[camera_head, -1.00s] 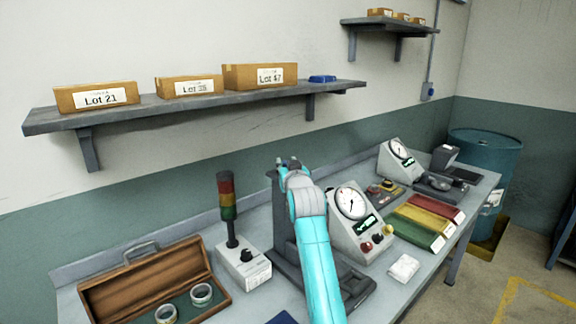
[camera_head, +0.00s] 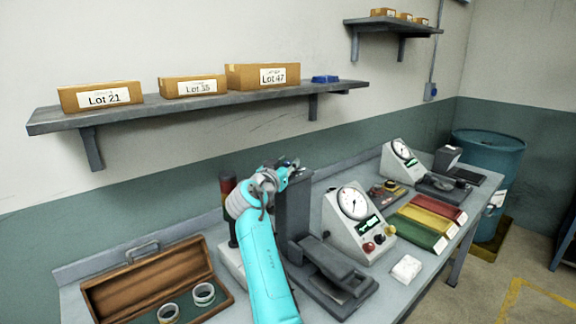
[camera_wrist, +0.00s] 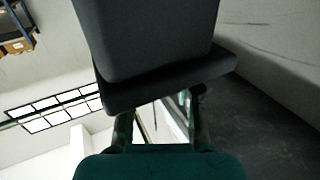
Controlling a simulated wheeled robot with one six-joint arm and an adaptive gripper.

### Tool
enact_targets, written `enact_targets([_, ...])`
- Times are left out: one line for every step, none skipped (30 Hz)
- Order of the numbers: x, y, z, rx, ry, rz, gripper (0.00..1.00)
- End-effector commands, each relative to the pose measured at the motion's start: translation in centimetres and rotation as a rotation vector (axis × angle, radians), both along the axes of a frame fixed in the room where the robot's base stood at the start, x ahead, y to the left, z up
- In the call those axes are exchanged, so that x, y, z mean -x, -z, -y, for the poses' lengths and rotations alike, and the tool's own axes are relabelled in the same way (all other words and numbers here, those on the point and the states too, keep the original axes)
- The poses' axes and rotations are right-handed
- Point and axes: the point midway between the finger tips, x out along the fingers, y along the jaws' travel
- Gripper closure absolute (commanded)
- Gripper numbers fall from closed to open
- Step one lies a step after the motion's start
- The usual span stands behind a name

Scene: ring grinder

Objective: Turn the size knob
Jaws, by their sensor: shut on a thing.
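The grey grinder (camera_head: 293,212) stands on the bench, with a tall column and a low, wide base. My gripper (camera_head: 288,169) is at the top of this column, on its left side, with my cyan arm coming up from below. In the wrist view my gripper's fingers (camera_wrist: 160,118) reach up to a dark grey block (camera_wrist: 150,45), which fills the upper middle. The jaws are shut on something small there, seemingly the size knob. The knob itself is hidden by the fingers and the block, so its angle cannot be told.
A dial gauge box (camera_head: 352,218) stands right of the grinder. A signal tower (camera_head: 228,195) is partly hidden behind my arm at left. An open wooden case (camera_head: 150,280) with two rings lies front left. A shelf with boxes (camera_head: 200,105) hangs above.

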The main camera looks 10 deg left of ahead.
Motion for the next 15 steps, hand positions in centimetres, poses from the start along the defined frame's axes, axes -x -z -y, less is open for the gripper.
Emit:
enact_targets([-0.01, 0.07, -0.17, 0.002, 0.018, -0.002, 1.00])
enact_targets([-0.01, 0.08, -0.20, 0.002, 0.028, -0.002, 1.00])
enact_targets([-0.02, 0.09, -0.20, 0.001, 0.042, -0.002, 1.00])
enact_targets([-0.02, 0.07, -0.19, 0.001, 0.051, -0.002, 1.00])
enact_targets([-0.03, 0.04, -0.17, 0.000, 0.060, -0.002, 1.00])
enact_targets([-0.05, 0.07, -0.17, 0.000, 0.069, -0.002, 1.00])
enact_targets([-0.06, 0.10, -0.17, 0.001, 0.075, -0.002, 1.00])
enact_targets([-0.05, 0.11, -0.15, 0.001, 0.081, -0.002, 1.00])
enact_targets([-0.05, 0.11, -0.12, 0.000, 0.088, -0.002, 1.00])
enact_targets([-0.05, 0.14, -0.12, 0.000, 0.092, -0.002, 1.00])
enact_targets([-0.06, 0.16, -0.12, 0.000, 0.095, -0.003, 1.00])
enact_targets([-0.07, 0.18, -0.12, 0.000, 0.098, -0.003, 1.00])
enact_targets([-0.07, 0.19, -0.12, 0.000, 0.100, -0.003, 1.00])
enact_targets([-0.07, 0.19, -0.12, 0.000, 0.101, -0.003, 1.00])
enact_targets([-0.06, 0.19, -0.11, 0.000, 0.102, -0.003, 1.00])
